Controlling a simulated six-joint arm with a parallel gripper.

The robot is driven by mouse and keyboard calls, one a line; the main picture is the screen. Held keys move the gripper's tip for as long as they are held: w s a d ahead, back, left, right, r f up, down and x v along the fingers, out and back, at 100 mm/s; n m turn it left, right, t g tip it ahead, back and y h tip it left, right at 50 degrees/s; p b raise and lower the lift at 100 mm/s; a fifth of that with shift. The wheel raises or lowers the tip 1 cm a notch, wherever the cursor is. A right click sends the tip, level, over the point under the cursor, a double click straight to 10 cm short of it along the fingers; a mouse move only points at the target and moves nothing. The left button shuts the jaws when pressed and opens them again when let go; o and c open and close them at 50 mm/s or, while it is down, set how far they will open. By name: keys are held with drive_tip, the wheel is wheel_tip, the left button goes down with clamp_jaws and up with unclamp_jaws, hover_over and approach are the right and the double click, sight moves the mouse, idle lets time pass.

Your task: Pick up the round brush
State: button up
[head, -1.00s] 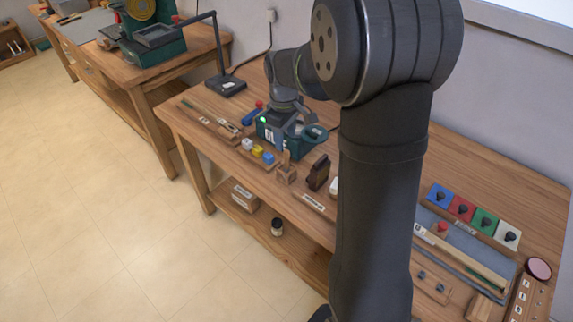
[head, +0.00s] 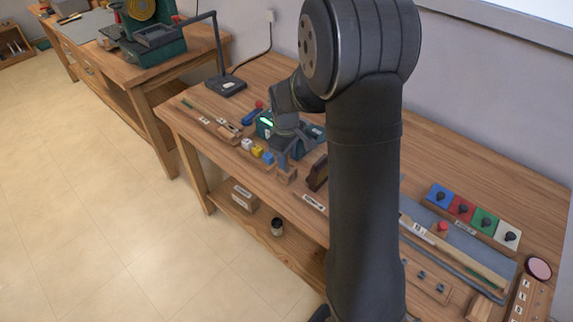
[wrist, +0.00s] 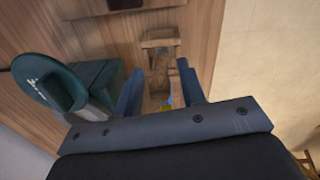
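My gripper (head: 289,156) is low over the front of the workbench, directly above a small wooden holder (head: 287,175). In the wrist view my gripper (wrist: 160,92) has its two blue-grey fingers apart, one on each side of the wooden holder (wrist: 160,40) and its upright wooden piece. The fingers look open, with no clear contact. I cannot make out the round brush for certain; it may be the wooden piece in the holder, partly hidden by my gripper.
A teal box (head: 264,126) with a round lid stands close beside my gripper; its lid (wrist: 48,82) fills the left of the wrist view. Yellow (head: 257,150) and blue (head: 268,158) cubes lie left of the holder. A dark brown block (head: 318,174) stands to its right.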

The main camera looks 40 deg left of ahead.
clamp_jaws()
wheel_tip(320, 180, up, 10)
drive_tip(key=shift+r, duration=0.1)
idle(0.4)
